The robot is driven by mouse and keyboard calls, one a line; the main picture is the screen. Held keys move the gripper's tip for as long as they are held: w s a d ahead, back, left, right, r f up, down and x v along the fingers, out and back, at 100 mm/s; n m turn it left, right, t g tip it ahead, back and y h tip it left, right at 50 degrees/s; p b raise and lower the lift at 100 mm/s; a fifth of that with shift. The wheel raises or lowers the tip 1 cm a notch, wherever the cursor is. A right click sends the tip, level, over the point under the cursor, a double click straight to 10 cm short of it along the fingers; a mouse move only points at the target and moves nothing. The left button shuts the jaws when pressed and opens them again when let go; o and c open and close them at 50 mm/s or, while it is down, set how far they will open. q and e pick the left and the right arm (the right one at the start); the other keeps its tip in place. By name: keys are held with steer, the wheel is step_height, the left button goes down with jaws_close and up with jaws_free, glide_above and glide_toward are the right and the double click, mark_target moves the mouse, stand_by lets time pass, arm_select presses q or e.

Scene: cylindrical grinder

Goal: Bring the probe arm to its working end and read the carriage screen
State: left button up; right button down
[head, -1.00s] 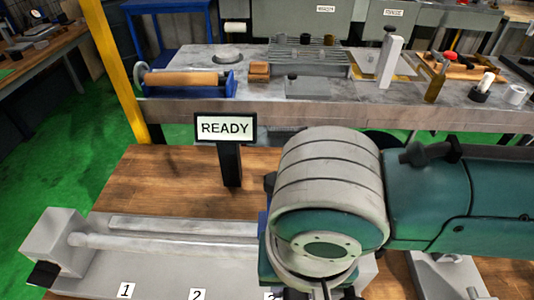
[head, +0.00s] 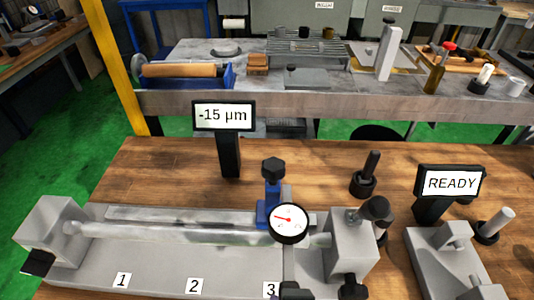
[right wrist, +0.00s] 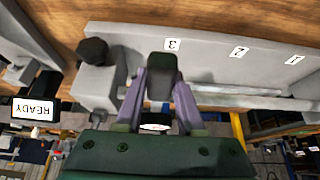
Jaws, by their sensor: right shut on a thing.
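The carriage screen (head: 223,115) stands behind the grinder bed and reads "-15 µm". The probe arm (head: 289,262) reaches forward from the blue carriage (head: 268,213) near mark 3 (head: 270,289), with a round dial gauge (head: 288,222) on it. A grey bar (head: 160,235) runs along the bed to the right end block (head: 350,245). In the right wrist view my right gripper (right wrist: 165,78) is shut on the black handle (right wrist: 165,64) of the probe arm. Its hold is not clear in the head view. My left gripper is not in view.
A second screen (head: 452,184) reading "READY" stands at the right beside a grey fixture (head: 450,262). A black post (head: 367,178) stands behind the end block. A cluttered metal bench (head: 300,100) lies beyond.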

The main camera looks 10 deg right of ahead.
steer(key=shift+d+f, duration=0.15)
steer(key=shift+f, duration=0.1)
steer(key=c, duration=0.5)
jaws_free()
steer(key=shift+r, duration=0.1)
steer(key=p+v, duration=0.1)
steer(key=v, duration=0.9)
steer(key=shift+p, duration=0.4)
